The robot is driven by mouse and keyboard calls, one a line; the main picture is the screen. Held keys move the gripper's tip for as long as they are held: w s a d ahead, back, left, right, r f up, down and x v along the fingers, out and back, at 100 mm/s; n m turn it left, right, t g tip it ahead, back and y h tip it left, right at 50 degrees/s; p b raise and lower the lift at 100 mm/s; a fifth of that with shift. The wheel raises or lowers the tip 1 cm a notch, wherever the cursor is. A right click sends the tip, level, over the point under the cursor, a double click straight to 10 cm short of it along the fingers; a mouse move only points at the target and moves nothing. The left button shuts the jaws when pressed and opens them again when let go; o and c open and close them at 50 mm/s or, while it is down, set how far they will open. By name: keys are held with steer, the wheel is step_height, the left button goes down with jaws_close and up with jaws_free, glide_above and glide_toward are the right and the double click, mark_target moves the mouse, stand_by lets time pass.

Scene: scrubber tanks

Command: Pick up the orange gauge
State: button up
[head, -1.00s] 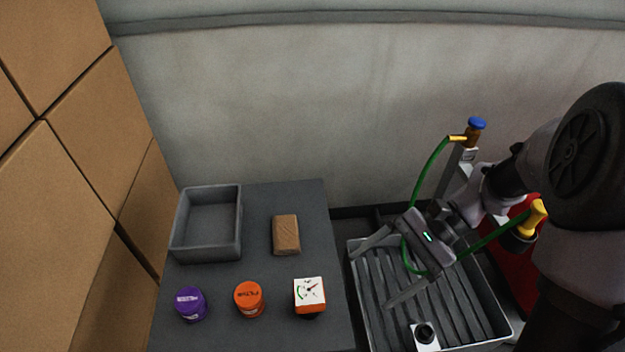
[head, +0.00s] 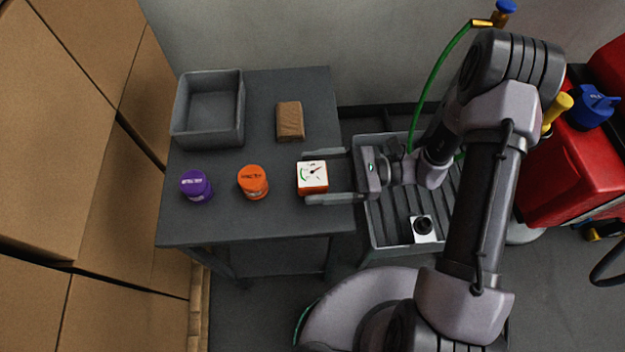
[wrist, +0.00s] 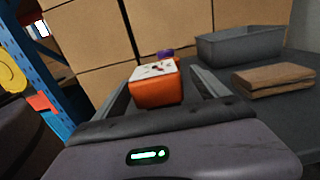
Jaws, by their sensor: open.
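The orange gauge (head: 312,177) is a small orange block with a white dial face on top. It stands near the right edge of the grey table. My gripper (head: 318,176) reaches in from the right with its jaws open. One finger is on the far side of the gauge and one on the near side. In the wrist view the gauge (wrist: 155,88) sits between the two fingers, with a gap on the right side. Whether the left finger touches it I cannot tell.
On the table (head: 245,222) are an orange round container (head: 253,182), a purple one (head: 195,185), a brown block (head: 290,121) and an open grey bin (head: 240,112). A ribbed tray (head: 385,235) stands to the right. Cardboard boxes (head: 70,80) rise at left.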

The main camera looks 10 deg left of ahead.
mark_target(298, 179)
steer(key=x, duration=0.2)
steer(key=b+x, duration=0.1)
steer(key=x, duration=0.1)
steer(key=shift+s+f, duration=0.1)
steer(key=shift+s, duration=0.15)
steer(key=c, duration=1.4)
steer(key=shift+c, duration=0.2)
